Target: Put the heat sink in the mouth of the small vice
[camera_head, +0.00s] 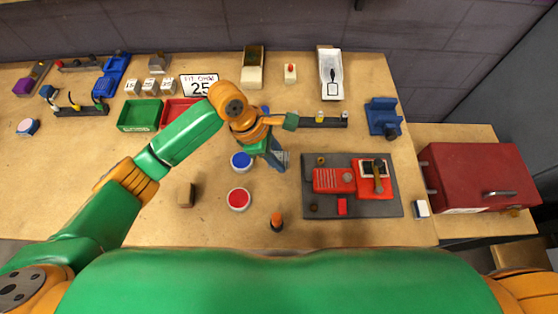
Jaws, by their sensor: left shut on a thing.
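The small vice (383,117) is blue and stands on the table at the right, near the back right corner. My left arm reaches in from the left, and its gripper (277,160) points down over the middle of the table, left of the vice and apart from it. The gripper is shut on a small grey piece (284,156), which looks like the heat sink; the fingers hide much of it. I cannot tell whether it is clear of the table. My right gripper is out of view.
A dark mat (312,209) with a red device (334,180) lies right of my left gripper. A dark rail (322,122) lies between gripper and vice. Blue (241,160) and red (239,199) round tubs stand nearby. A red toolbox (478,177) stands at the right.

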